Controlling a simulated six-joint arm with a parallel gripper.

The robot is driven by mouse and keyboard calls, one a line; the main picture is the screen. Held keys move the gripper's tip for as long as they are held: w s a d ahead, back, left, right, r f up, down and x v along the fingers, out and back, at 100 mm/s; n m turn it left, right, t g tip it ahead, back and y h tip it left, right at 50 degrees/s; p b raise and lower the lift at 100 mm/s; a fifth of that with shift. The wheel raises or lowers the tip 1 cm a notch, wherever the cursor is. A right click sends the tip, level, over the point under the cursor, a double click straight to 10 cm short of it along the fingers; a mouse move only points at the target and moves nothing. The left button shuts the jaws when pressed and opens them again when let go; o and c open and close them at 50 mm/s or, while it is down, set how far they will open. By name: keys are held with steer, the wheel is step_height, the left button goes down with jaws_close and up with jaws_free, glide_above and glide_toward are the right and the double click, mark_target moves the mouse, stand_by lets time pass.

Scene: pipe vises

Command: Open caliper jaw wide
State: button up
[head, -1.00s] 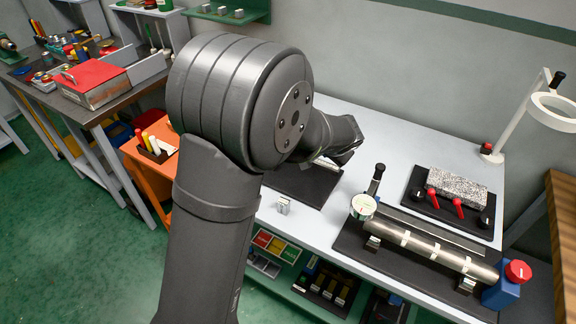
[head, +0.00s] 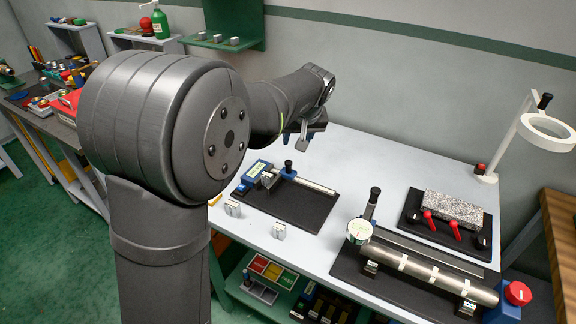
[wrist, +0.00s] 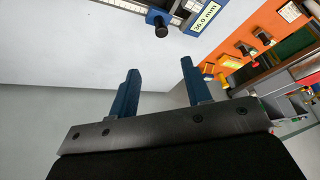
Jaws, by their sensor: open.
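The caliper (head: 290,176) lies on a black mat (head: 305,208) in the head view, a steel bar with a blue body (head: 252,178) at its left end and a black knob on the bar.
Two small grey blocks (head: 279,231) (head: 233,208) stand at the table's front left. A steel pipe (head: 425,267) on a black base is at front right. A granite block (head: 452,208) and a white ring lamp (head: 547,130) stand farther right. The table's back middle is clear.

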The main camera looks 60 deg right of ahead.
mark_target(289, 162)
steer(key=shift+n, duration=0.6)
steer(key=x, duration=1.5)
steer(key=shift+w+f, duration=0.25)
steer(key=shift+a, duration=0.1)
jaws_close()
steer(key=shift+s, duration=0.1)
